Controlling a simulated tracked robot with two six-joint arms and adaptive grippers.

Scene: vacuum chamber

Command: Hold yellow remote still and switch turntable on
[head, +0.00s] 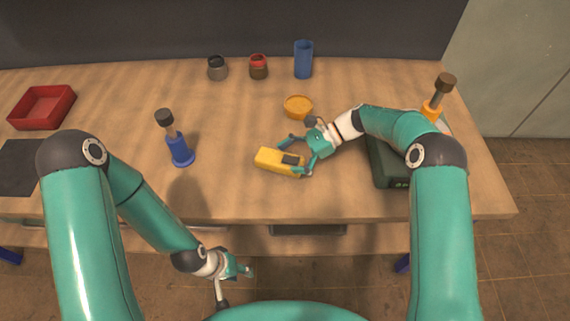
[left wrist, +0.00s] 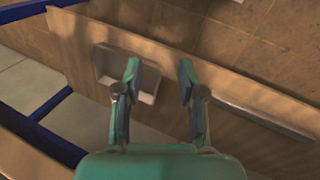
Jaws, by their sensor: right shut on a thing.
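The yellow remote (head: 271,158), with a dark patch on its top, lies on the wooden table near the front middle. My right gripper (head: 296,156) is shut on its right end, with one finger on the far side and one on the near side. A dark green box-like device (head: 387,165), seemingly the turntable, sits at the right and is partly hidden behind my right arm. My left gripper (head: 245,269) hangs low in front of the table edge, away from the remote. In the left wrist view it (left wrist: 158,82) is open and empty.
A blue-based tool with a dark knob (head: 180,148) stands left of the remote. An orange one (head: 434,107) stands at the right. An orange dish (head: 298,105), jars and a blue cup (head: 303,60) are behind. A red tray (head: 42,123) is at far left.

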